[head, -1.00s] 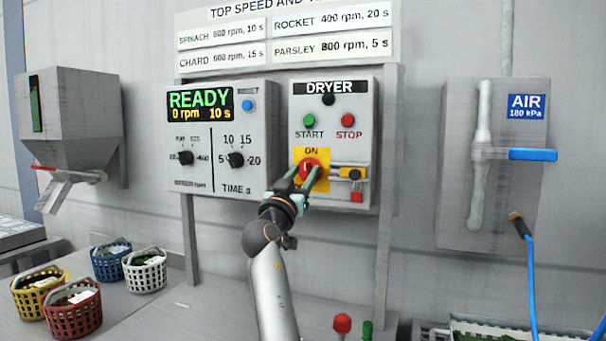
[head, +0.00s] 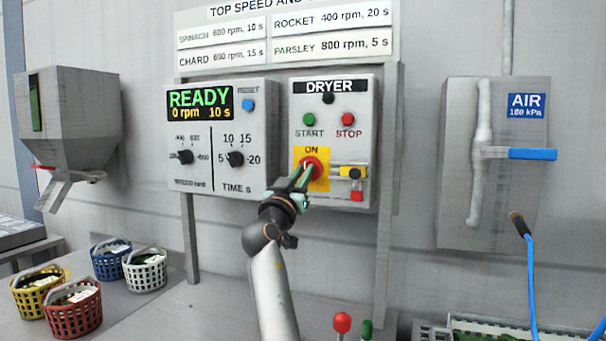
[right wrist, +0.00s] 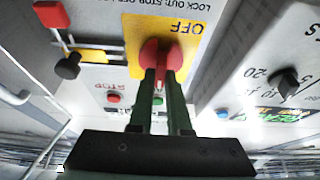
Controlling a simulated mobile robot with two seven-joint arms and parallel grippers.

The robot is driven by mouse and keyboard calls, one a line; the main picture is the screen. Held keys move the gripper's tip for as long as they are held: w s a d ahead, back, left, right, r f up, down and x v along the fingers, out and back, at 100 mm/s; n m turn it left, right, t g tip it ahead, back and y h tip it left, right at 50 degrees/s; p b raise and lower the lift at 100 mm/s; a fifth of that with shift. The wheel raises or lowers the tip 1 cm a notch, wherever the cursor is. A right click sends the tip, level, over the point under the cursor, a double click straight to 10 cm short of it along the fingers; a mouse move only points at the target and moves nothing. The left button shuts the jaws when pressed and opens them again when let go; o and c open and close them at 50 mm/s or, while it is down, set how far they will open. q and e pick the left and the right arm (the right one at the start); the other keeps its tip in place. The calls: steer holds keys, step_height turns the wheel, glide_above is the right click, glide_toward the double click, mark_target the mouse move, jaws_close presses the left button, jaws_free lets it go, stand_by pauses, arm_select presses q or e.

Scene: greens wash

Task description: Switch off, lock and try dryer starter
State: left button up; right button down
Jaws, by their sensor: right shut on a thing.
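The dryer starter (head: 362,100) is a grey box on the wall panel, with a green START button (head: 309,119), a red STOP button (head: 348,119) and a black part above them. Its red rotary switch (head: 318,160) sits on a yellow plate with ON above; OFF shows in the right wrist view. My right gripper (head: 303,178) is shut on the switch's red handle (right wrist: 160,55), whose white mark shows between the fingers. Right of the switch are a yellow slide with a black knob (head: 354,172) and a red block (head: 357,195). My left gripper is not in view.
The neighbouring control box (head: 215,180) reads READY, 0 rpm, 10 s. A blue-handled air valve (head: 532,154) and a hose (head: 529,260) are at right. Several baskets stand at lower left, including a white one (head: 145,272). A red-topped post (head: 342,323) stands at the bottom.

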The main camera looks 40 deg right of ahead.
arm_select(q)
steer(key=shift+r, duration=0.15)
